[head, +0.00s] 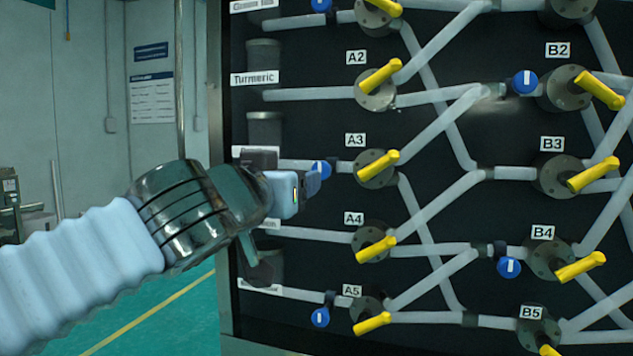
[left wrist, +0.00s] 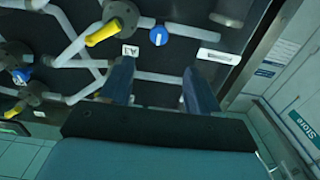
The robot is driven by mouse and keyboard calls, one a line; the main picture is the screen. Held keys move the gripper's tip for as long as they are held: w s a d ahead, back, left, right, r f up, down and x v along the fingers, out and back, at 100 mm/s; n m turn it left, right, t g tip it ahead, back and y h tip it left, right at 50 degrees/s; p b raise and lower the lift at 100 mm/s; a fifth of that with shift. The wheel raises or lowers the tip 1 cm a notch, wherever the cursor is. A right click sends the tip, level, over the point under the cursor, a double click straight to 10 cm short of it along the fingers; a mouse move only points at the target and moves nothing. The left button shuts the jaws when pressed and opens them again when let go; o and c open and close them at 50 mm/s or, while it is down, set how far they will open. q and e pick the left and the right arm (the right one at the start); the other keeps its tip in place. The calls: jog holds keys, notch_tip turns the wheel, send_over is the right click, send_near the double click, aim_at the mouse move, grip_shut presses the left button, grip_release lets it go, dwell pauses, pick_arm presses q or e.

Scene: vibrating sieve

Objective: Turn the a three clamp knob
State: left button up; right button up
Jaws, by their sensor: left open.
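The A3 clamp knob (head: 321,169) is a blue round knob with a white bar, on the pale pipe just left of the A3 valve. It also shows in the left wrist view (left wrist: 158,36), beyond the gap between the fingers. The A3 valve has a yellow handle (head: 378,165), under the white A3 label (head: 355,140). My left gripper (head: 308,189) is close to the knob, at its lower left in the head view. In the left wrist view its two fingers (left wrist: 159,88) are apart with nothing between them. My right gripper is not in view.
The dark panel (head: 300,55) carries several pale pipes, yellow-handled valves and other blue knobs, such as one near A5 (head: 320,317) and one near B2 (head: 525,82). A metal frame edge bounds the panel on the left. Open green floor (head: 150,310) lies left of it.

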aim_at(320, 169)
pick_arm(q)
jog(key=p+x, duration=0.4)
jog(key=x, duration=0.8)
jog(key=shift+w+d+r, duration=0.15)
jog(key=shift+w, duration=0.05)
jog(key=shift+w+d, duration=0.2)
jog(key=shift+w, duration=0.3)
jog(key=c, duration=1)
